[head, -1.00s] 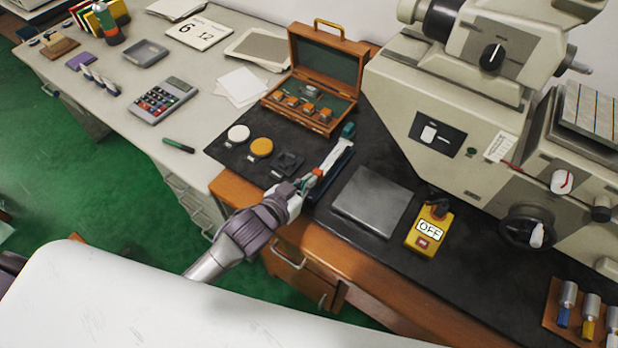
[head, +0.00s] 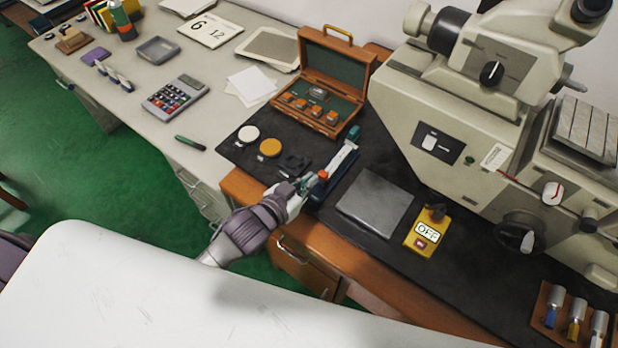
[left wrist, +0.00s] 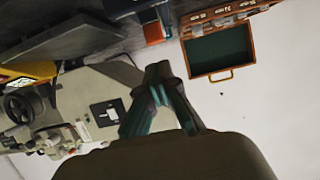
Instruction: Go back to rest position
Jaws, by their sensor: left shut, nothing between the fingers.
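My left gripper (head: 309,182) is over the front edge of the dark bench mat, its arm coming in from the lower left. Its fingers are together and hold nothing. In the left wrist view its teal fingers (left wrist: 158,75) meet at the tips. In the head view it is close to the near end of a long narrow dark blue tool with a pale top (head: 341,163) and an orange part; I cannot tell whether they touch. My right gripper is not in view.
A white disc (head: 248,134), an orange disc (head: 270,148) and an open wooden case (head: 361,77) are on the bench. A grey plate (head: 375,203), a yellow OFF switch box (head: 418,243) and a large beige machine (head: 440,97) stand to the right. A calculator (head: 175,96) is left.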

